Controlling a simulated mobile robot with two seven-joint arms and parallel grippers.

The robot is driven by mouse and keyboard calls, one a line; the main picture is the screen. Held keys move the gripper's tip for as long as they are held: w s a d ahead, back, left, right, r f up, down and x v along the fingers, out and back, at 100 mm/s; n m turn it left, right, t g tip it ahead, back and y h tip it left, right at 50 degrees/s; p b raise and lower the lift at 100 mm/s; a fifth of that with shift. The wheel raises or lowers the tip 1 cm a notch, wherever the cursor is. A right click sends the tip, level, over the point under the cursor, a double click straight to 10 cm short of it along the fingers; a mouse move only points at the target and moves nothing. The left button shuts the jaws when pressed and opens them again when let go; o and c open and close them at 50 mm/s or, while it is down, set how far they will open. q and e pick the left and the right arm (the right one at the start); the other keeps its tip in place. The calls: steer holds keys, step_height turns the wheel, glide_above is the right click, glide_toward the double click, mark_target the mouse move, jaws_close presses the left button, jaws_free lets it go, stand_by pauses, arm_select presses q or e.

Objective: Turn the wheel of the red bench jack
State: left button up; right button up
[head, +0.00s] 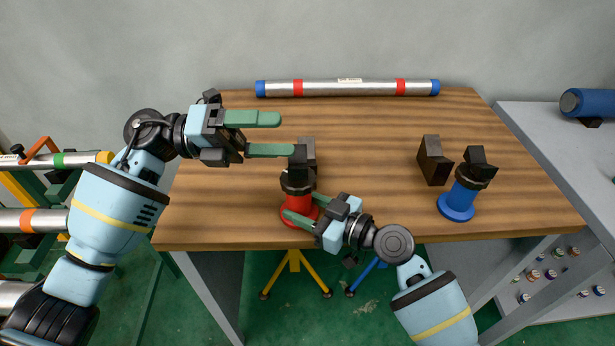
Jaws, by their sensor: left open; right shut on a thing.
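The red bench jack (296,206) stands near the front edge of the wooden table, left of its middle. It has a red body and base, a dark collar and a black top. My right gripper (300,212) comes in from the lower right and is shut on the lower red part of the jack. Its fingers and the jack partly hide each other, so the exact wheel contact is unclear. My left gripper (284,135) is open and empty, its two green fingers pointing right over the table, above and behind the jack in the picture.
A black block (308,150) stands just behind the red jack. A blue jack (457,203) and another dark block (432,160) stand at the right. A silver pipe (350,88) with red bands lies along the back edge. The table's middle (370,140) is clear.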

arm_select(q)
step_height(320, 180, down, 4)
steer(key=a+m+t, duration=0.2)
steer(key=a+t, duration=0.1)
steer(key=m+t+y, duration=0.1)
steer(key=m+t, duration=0.3)
steer(key=m, duration=0.1)
glide_toward(315, 177)
steer(key=w+v, duration=0.1)
steer(key=v, duration=0.2)
steer(key=shift+s+a+f+m, duration=0.15)
steer(key=shift+s+f+m, duration=0.1)
steer(key=shift+f+m, duration=0.15)
steer(key=x, duration=1.2)
steer(key=shift+w+f, duration=0.15)
steer(key=c, duration=1)
